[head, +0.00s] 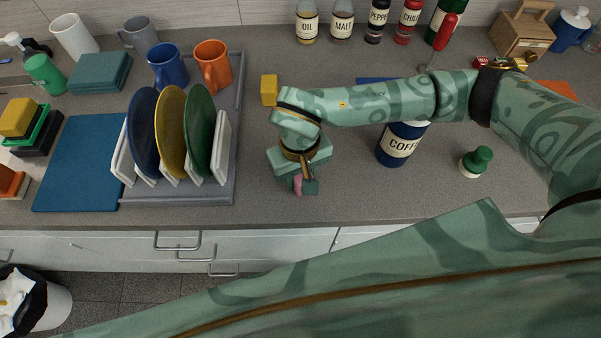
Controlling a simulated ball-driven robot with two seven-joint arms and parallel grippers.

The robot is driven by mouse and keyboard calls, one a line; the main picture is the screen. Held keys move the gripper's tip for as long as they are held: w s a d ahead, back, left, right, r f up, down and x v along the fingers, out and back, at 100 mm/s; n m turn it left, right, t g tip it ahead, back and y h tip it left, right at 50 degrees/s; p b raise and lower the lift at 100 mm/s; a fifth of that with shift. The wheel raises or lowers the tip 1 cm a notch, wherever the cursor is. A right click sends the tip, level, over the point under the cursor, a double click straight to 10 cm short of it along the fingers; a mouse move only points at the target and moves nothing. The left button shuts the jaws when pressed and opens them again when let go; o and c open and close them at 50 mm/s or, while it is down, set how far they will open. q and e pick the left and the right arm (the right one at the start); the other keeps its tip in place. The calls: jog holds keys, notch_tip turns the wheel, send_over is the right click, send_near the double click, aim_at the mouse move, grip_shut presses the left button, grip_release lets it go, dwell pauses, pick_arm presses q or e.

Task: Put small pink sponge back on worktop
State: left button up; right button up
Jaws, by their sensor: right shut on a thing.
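Most of the sponge is hidden by the gripper and wrist. I cannot tell whether the sponge touches the worktop. My left gripper is not in view.
The grey drying tray (222,196) with a rack of blue, yellow and green plates stands left of my gripper. A yellow block (269,90) stands behind it. A coffee canister (401,145) and a green stopper-like item (477,161) stand to the right. Worktop around the gripper is bare.

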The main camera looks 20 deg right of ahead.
jog(key=o, duration=1)
jog(key=shift+c, duration=0.2)
jog(key=shift+r, duration=0.2)
notch_tip(320, 180, up, 12)
jog(key=p, duration=0.1)
jog(key=shift+w, duration=0.25)
jog(key=shift+f, duration=0.15)
